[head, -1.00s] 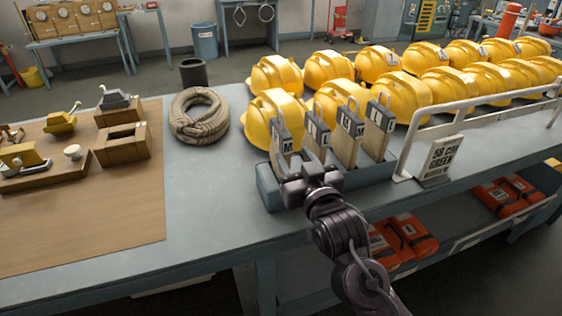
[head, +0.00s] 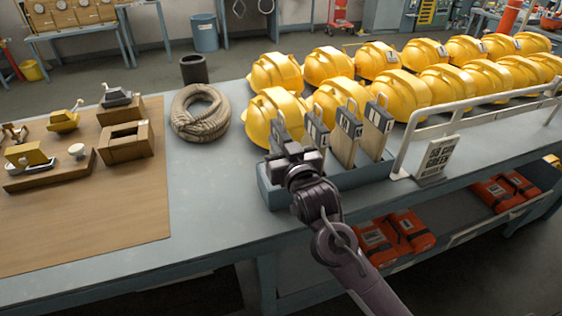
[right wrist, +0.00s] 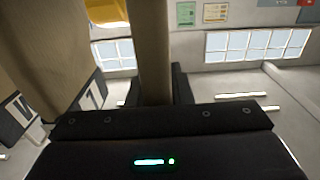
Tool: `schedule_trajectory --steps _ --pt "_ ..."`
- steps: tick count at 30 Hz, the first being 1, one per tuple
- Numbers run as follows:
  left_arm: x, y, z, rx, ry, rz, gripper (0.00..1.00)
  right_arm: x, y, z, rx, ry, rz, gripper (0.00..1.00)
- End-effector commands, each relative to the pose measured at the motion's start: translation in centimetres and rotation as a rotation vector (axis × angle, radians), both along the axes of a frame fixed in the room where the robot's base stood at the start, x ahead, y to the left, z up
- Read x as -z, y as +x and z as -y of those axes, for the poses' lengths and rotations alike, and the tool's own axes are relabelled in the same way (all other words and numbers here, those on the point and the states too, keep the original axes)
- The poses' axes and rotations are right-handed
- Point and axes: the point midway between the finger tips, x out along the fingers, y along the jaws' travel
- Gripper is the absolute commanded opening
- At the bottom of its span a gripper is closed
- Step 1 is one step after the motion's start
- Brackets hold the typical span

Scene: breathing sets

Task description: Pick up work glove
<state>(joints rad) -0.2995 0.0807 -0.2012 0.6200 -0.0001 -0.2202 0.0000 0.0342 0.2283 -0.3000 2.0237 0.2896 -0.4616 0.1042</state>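Several upright, flat, beige-sided pieces with dark size labels stand in a blue-grey rack (head: 272,197) on the bench; I cannot tell for sure that they are work gloves. Two of the labelled pieces (head: 348,135) (head: 376,128) show clearly to the right of my gripper. My right gripper (head: 286,148) is at the leftmost piece (head: 279,127) and hides most of it. In the right wrist view, a beige upright piece (right wrist: 150,45) runs between the dark fingers, close to both; firm contact is unclear. My left gripper is out of view.
Yellow helmets (head: 430,85) stand in rows behind the rack. A white rail (head: 410,145) and a sign (head: 438,158) are to its right. A rope coil (head: 200,113) and a wooden board (head: 130,205) lie left. Bare bench top lies between board and rack.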

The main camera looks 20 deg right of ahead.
Motion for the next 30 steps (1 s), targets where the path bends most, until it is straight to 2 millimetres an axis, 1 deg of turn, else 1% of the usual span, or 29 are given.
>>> schedule_trajectory --steps 1,3,4,14,19,23,26,30 --pt "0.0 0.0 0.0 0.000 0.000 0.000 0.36 0.0 0.0 0.0 0.000 0.000 0.000 0.12" --pt "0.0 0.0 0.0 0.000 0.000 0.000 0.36 0.0 0.0 0.0 0.000 0.000 0.000 0.03" --pt "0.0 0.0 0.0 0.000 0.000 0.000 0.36 0.0 0.0 0.0 0.000 0.000 0.000 0.00" --pt "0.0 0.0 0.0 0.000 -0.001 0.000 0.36 0.0 0.0 0.0 0.000 0.000 0.000 0.00" --pt "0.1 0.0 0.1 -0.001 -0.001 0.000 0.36 -0.6 0.0 0.0 0.000 0.000 0.001 0.00" --pt "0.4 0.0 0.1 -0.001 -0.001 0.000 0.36 -2.0 0.0 0.0 0.000 0.000 0.004 0.00" --pt "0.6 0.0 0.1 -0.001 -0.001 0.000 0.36 -3.6 0.0 0.0 0.001 0.000 0.005 0.00" --pt "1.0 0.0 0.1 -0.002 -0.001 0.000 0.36 -6.6 0.0 0.0 0.000 0.002 0.008 0.00"
